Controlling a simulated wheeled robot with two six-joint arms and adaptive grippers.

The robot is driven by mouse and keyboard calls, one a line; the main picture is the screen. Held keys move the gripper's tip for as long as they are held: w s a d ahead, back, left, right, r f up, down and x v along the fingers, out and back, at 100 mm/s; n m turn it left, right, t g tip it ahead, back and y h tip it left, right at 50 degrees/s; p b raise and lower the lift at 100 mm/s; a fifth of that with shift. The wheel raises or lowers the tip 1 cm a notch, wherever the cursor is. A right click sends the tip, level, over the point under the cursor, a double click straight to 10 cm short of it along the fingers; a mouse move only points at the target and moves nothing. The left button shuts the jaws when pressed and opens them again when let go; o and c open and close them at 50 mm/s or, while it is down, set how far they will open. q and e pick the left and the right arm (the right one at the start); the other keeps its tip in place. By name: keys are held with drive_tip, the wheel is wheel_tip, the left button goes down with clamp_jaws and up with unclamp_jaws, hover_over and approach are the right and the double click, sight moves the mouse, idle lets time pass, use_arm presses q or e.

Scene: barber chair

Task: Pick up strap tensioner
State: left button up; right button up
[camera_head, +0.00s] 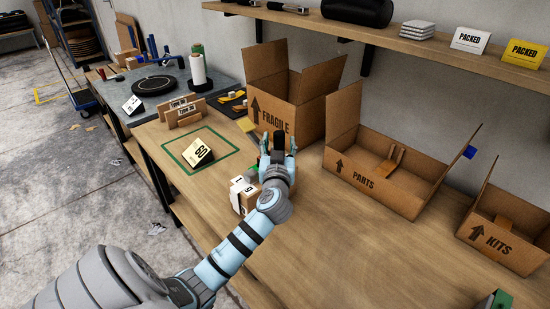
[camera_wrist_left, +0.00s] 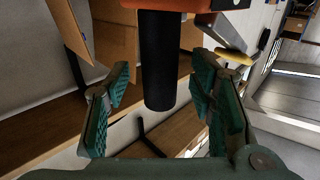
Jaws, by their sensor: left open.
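In the left wrist view, a black cylindrical handle (camera_wrist_left: 158,65) with an orange body (camera_wrist_left: 180,5) above it, cut off by the frame edge, lies between my green finger pads. It appears to be the strap tensioner, though its full shape is hidden. My left gripper (camera_wrist_left: 162,95) is open, with a gap on both sides of the handle. In the head view, my left gripper (camera_head: 278,148) is above the workbench in front of the FRAGILE box, and its wrist covers most of what is there. My right gripper does not show.
The FRAGILE box (camera_head: 308,105) stands open just behind the gripper. The PARTS box (camera_head: 375,180) and KITS box (camera_head: 502,238) stand to the right. A numbered box (camera_head: 240,195) is close to my left wrist.

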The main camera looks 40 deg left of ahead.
use_arm(q)
drive_tip(key=shift+w+a, duration=0.4)
drive_tip(key=shift+w, duration=0.05)
drive_tip(key=shift+d, duration=0.1)
clamp_jaws()
drive_tip(key=shift+r, duration=0.15)
